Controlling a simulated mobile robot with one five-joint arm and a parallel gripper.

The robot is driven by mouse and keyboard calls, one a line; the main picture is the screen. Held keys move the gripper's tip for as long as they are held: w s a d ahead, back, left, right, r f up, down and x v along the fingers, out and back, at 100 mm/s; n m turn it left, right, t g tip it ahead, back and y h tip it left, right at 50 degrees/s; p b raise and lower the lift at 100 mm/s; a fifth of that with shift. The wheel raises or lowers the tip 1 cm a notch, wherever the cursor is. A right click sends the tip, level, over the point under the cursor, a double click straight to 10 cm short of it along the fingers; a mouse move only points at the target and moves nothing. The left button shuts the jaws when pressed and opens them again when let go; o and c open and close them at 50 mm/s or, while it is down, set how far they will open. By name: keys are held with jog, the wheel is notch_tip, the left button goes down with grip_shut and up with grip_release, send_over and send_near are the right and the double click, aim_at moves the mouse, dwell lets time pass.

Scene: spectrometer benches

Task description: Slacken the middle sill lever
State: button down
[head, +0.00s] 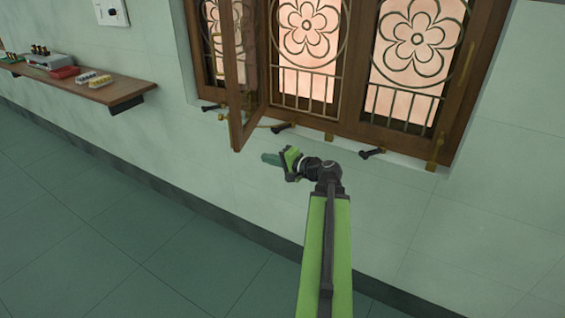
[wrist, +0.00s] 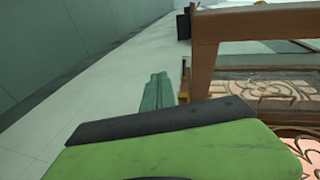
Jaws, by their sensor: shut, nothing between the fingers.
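The middle sill lever (head: 283,128) is a short dark handle on the window sill, just right of the open sash in the head view. My gripper (head: 266,158) has its teal fingers together and empty. In the head view it appears below and slightly left of the middle lever, in front of the wall and apart from the lever. In the wrist view the shut fingers (wrist: 156,90) point up the picture, beside the sash frame. A small dark and brass piece (wrist: 184,82) shows just right of them; I cannot tell which fitting it is.
An open wooden sash (head: 236,130) juts out left of the middle lever. Other dark levers are at the left (head: 210,108) and right (head: 372,153) of the sill. A wall shelf (head: 125,90) with small items is at far left. The floor (head: 110,220) is clear.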

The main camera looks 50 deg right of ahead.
jog(key=s+d+m+t+h+b, duration=0.2)
jog(key=s+d+m+h, duration=0.2)
jog(key=s+d, duration=0.55)
send_near(276, 133)
jog(key=w, duration=0.2)
jog(key=w+d, duration=0.1)
jog(key=w, duration=0.3)
jog(key=shift+w+d+f, duration=0.25)
jog(key=shift+w+d, duration=0.1)
jog(key=shift+d, duration=0.05)
jog(key=shift+w+a, duration=0.15)
jog(key=shift+w, duration=0.4)
jog(key=shift+w+a, duration=0.15)
jog(key=shift+w, duration=0.45)
